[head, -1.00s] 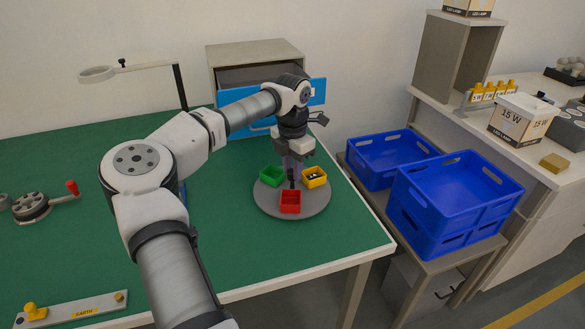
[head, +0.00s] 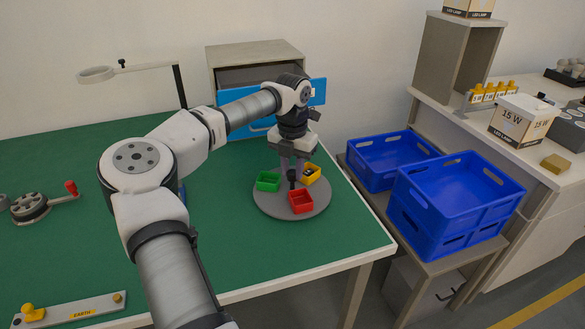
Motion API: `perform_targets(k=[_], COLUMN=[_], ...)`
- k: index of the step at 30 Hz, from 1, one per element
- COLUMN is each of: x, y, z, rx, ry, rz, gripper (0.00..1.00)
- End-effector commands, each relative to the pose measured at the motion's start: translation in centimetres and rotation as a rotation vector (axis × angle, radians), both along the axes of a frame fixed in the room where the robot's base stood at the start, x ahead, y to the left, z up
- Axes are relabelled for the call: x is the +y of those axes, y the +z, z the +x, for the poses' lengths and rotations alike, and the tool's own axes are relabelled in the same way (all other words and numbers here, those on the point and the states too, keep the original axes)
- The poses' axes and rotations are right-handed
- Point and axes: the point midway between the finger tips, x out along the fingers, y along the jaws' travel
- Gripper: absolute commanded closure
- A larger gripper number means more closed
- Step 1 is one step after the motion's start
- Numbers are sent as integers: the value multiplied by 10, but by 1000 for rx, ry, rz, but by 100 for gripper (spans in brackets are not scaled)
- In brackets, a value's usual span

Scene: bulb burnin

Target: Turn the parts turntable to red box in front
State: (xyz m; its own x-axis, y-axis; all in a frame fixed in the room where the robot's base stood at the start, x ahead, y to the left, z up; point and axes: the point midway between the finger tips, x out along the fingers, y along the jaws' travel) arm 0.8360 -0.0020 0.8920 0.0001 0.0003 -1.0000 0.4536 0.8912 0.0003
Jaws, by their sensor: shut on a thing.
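The round grey turntable (head: 270,208) sits near the right end of the green table. It carries a red box (head: 301,203) at the front, slightly to the right. A green box (head: 268,182) is at the left, and a yellow box (head: 309,176) with dark contents is at the back right. My gripper (head: 291,176) points down over the turntable's middle, shut on the dark centre knob (head: 292,183). The fingers partly hide the knob and the yellow box.
Blue crates (head: 458,200) stand on a lower bench to the right. A grey cabinet (head: 255,53) with a blue-fronted drawer stands behind my arm. A magnifier lamp (head: 97,74), a crank wheel (head: 30,207) and an earth bar (head: 75,309) are to the left.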

Motion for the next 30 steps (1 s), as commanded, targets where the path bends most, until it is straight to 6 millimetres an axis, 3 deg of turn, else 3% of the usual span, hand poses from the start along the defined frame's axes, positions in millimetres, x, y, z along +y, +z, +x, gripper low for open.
perform_targets(k=[16,17,21,30], x=[1,1,1,0], y=[0,0,0,1], z=[0,0,0,0], rx=[0,0,0,0], ry=[18,18,17,15], rz=[1,1,1,0], gripper=[100,74,56,53])
